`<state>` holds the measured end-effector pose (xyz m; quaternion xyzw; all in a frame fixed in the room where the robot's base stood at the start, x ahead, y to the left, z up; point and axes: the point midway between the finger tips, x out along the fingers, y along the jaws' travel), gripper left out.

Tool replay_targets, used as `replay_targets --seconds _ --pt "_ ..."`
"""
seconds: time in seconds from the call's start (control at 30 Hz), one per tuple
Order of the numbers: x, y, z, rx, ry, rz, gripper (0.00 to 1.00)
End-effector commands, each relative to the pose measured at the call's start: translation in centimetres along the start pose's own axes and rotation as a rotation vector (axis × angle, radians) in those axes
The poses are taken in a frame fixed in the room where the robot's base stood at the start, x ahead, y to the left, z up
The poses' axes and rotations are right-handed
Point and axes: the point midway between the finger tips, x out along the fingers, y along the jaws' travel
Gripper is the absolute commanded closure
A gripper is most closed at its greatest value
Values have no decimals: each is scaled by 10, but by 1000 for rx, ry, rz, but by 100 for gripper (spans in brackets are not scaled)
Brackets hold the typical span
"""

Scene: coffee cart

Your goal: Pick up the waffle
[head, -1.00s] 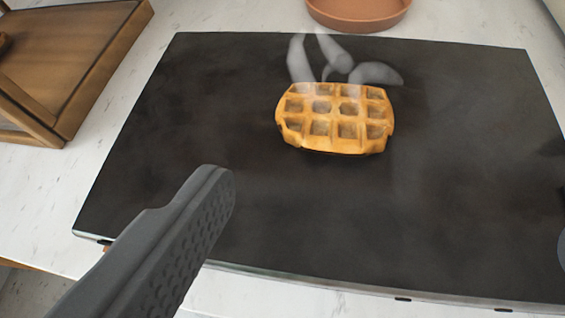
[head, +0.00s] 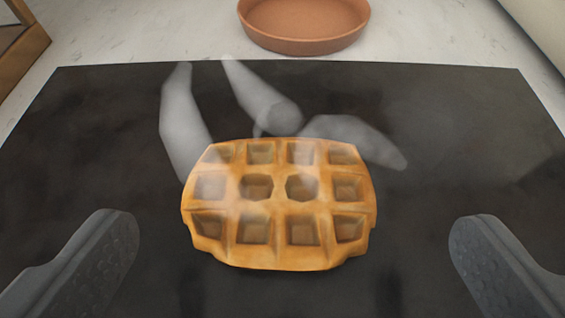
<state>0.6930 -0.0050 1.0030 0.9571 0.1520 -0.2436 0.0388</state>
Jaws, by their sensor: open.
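A golden-brown waffle (head: 280,222) with a grid of square pockets lies flat on a black griddle plate (head: 430,120), in the middle of the view. Pale grey wisps of steam rise from it and cover part of the griddle behind it. My gripper (head: 291,232) is open, with one dark grey finger to the left of the waffle and one to the right. Both fingers are apart from the waffle, with a gap on each side, and nothing is between them in contact.
A round terracotta dish (head: 304,28) stands on the white marbled counter (head: 150,35) behind the griddle. A wooden box edge (head: 22,42) is at the far left. A pale object (head: 540,28) is at the top right. The griddle around the waffle is clear.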

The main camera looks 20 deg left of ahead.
Motion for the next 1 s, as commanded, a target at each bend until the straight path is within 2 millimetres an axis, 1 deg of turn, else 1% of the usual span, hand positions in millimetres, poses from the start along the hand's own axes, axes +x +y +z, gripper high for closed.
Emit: replay_targets --seconds 0.17,0.3,0.5,0.77,0.8,0.87,0.9,0.97,1.0 --pt "12 -2 4 -1 -4 -1 0" --pt "30 -6 10 0 -8 -2 0" --pt "49 -5 7 0 -2 0 0" --pt "51 -4 7 1 -2 1 0" --pt "51 -4 7 1 -2 1 11" --pt "51 -4 7 1 -2 1 28" --pt "51 -4 7 1 -2 1 39" --pt "51 -4 7 1 -2 1 40" --pt "51 -4 7 1 -2 1 43"
